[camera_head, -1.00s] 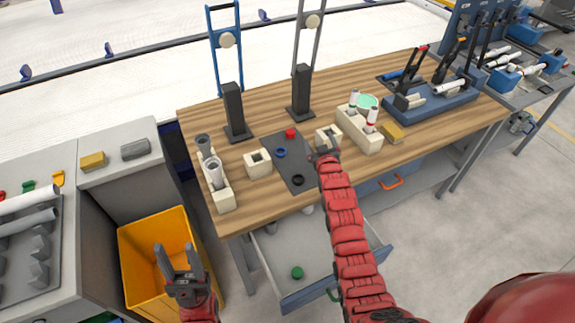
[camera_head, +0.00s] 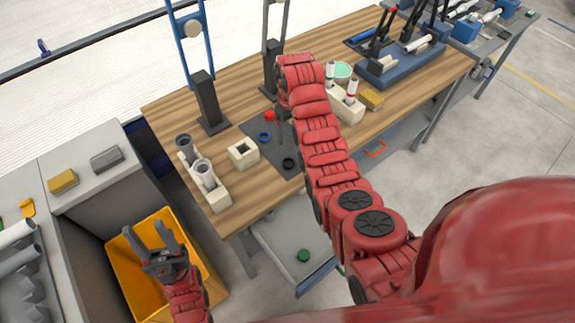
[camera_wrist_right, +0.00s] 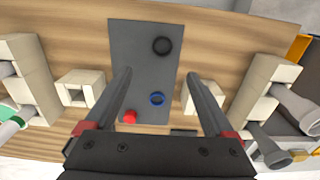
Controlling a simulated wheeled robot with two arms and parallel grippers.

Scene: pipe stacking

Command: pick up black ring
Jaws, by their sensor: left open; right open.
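The black ring (camera_head: 288,163) lies flat on the dark grey mat (camera_head: 262,130) near the table's front edge. In the right wrist view the ring (camera_wrist_right: 162,46) sits at the far end of the mat, beyond the fingertips and between their lines. My right gripper (camera_wrist_right: 158,78) is open and empty above the mat; in the head view the gripper (camera_head: 279,125) points down over the mat, partly hidden by my arm. My left gripper (camera_head: 155,240) is open and empty, over the yellow bin.
A blue ring (camera_wrist_right: 157,98) and a red piece (camera_wrist_right: 129,117) share the mat. A beige square block (camera_head: 243,153) stands left of it, and a pipe holder (camera_head: 205,185) further left. Dark posts (camera_head: 209,105) stand behind. The yellow bin (camera_head: 123,275) is below left.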

